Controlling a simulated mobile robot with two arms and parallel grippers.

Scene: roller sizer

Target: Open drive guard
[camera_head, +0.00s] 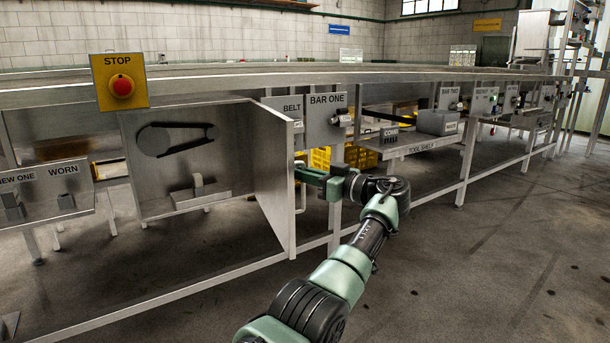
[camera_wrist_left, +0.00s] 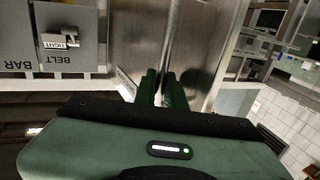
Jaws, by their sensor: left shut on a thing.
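The drive guard (camera_head: 272,180) is a grey metal panel that stands swung out from the machine frame. The bay behind it is exposed, with a dark belt drive (camera_head: 177,139) on its back plate. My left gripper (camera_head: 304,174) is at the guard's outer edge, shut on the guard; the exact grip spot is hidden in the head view. In the left wrist view, the green fingers (camera_wrist_left: 162,92) are close together against the metal panel (camera_wrist_left: 140,35), beside a partly hidden label. My right gripper is not in view.
A red stop button (camera_head: 122,86) on a yellow plate is above the bay. BELT and BAR ONE panels (camera_head: 326,119) stand behind the guard. A tool shelf (camera_head: 420,145) and yellow crates (camera_head: 355,157) are to the right. The floor (camera_head: 490,240) at right is clear.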

